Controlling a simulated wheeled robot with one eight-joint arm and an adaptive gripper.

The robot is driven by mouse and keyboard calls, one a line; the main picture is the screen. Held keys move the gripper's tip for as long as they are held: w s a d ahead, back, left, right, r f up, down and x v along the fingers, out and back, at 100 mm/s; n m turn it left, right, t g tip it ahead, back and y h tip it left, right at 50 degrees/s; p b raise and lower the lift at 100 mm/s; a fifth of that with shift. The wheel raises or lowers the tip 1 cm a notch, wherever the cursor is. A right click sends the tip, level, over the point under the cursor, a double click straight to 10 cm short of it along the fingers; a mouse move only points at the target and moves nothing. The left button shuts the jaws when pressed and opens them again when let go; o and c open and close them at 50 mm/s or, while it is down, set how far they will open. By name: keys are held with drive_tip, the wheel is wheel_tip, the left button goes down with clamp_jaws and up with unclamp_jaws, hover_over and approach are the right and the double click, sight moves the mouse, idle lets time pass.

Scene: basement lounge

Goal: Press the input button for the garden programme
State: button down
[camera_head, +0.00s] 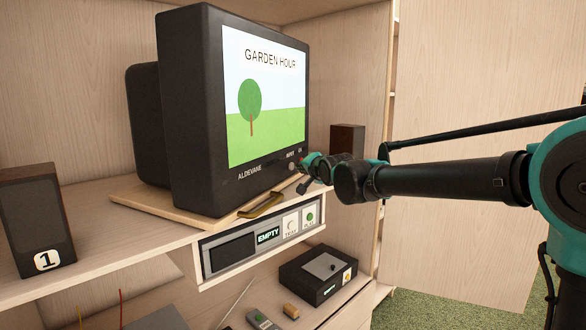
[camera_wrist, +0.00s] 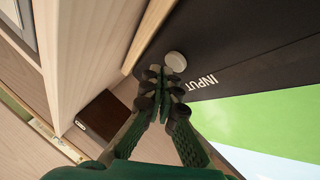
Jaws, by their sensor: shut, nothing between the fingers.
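The dark television (camera_head: 190,110) stands on the shelf; its screen (camera_head: 270,95) shows "GARDEN HOUR" above a tree on green grass. In the wrist view, a round pale button (camera_wrist: 176,62) sits on the television's dark front beside the label "INPUT" (camera_wrist: 201,81). My gripper (camera_head: 303,175) is at the lower right corner of the television. In the wrist view my gripper (camera_wrist: 167,73) is shut and empty, with its fingertips right by the pale button. I cannot tell whether they touch it. In the head view my gripper partly hides the television's lower right corner.
A player (camera_head: 233,253) marked "EMPTY" with two buttons is under the shelf. A black box (camera_head: 318,273) and a grey remote (camera_head: 262,319) lie below. Speakers (camera_head: 36,220) (camera_head: 347,140) flank the television. A tan board (camera_head: 140,197) lies beneath it.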

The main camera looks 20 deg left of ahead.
drive_tip(key=shift+d, duration=0.1)
drive_tip(key=shift+s+d, duration=0.15)
drive_tip(key=shift+d, duration=2.75)
drive_tip(key=s+d+f+n+g+h, duration=0.1)
drive_tip(key=s+d+f+h, duration=0.2)
drive_tip(key=d+f, duration=1)
drive_tip(key=s+d+f+n+g+h, duration=0.1)
drive_tip(key=s+d+f+h, duration=0.25)
drive_tip(key=d+f, duration=0.95)
drive_tip(key=s+d+f+g+h, duration=0.1)
drive_tip(key=s+d+f, duration=0.3)
drive_tip(key=s+d, duration=0.3)
drive_tip(key=s+d+f+g+h, duration=0.1)
drive_tip(key=s+d+f+g, duration=0.1)
drive_tip(key=s+d+f, duration=0.2)
drive_tip(key=s+d+f+n+g+h, duration=0.1)
drive_tip(key=s+d+f, duration=0.3)
drive_tip(key=s+d, duration=0.6)
drive_tip(key=shift+d+g+h, duration=0.5)
drive_tip(key=shift+d+h, duration=0.05)
